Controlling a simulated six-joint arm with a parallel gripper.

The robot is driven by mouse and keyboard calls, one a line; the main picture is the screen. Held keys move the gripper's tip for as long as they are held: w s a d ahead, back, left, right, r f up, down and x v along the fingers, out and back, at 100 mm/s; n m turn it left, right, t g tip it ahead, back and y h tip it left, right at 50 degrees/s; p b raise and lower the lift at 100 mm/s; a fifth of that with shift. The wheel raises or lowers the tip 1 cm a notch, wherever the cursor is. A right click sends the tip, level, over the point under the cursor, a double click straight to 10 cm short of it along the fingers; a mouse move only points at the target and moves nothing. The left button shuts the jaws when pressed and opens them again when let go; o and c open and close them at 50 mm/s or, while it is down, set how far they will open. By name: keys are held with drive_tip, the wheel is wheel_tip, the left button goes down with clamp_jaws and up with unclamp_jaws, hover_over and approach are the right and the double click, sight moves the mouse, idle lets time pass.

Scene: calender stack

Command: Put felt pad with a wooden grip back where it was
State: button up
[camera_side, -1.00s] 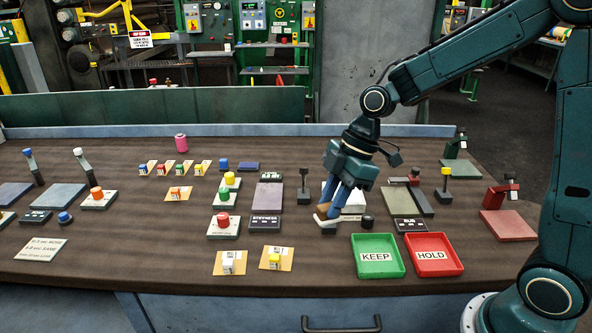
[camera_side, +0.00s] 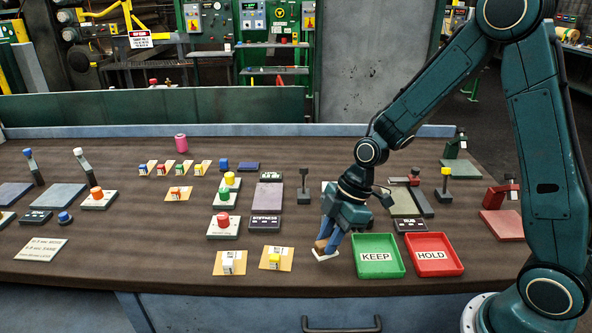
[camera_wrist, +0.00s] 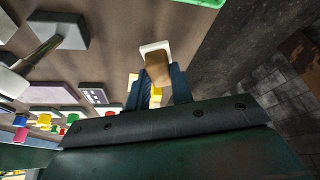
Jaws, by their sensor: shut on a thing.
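The felt pad with a wooden grip is a small white pad (camera_side: 324,255) with a brown wooden block on top (camera_side: 321,243). My gripper (camera_side: 330,241) is shut on the wooden grip and points down near the table's front edge. The pad is just left of the green KEEP tray (camera_side: 402,272). I cannot tell whether it touches the table. In the wrist view the white pad (camera_wrist: 155,47) shows beyond the brown grip (camera_wrist: 157,69), between the two blue fingers (camera_wrist: 162,90). My arm hides part of the table behind the gripper.
The red HOLD tray (camera_side: 458,270) stands right of KEEP. An orange card with a yellow-topped block (camera_side: 277,258) lies close to the pad's left. A dark post on a base (camera_side: 304,190) and a STIFFNESS box (camera_side: 265,224) stand behind left.

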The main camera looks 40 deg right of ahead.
drive_tip(key=shift+f, duration=1.15)
drive_tip(key=shift+f, duration=0.15)
drive_tip(key=o, duration=0.9)
drive_tip(key=shift+o, duration=0.2)
drive_tip(key=shift+v, duration=0.95)
drive_tip(key=v, duration=1)
drive_tip(key=shift+r, duration=0.2)
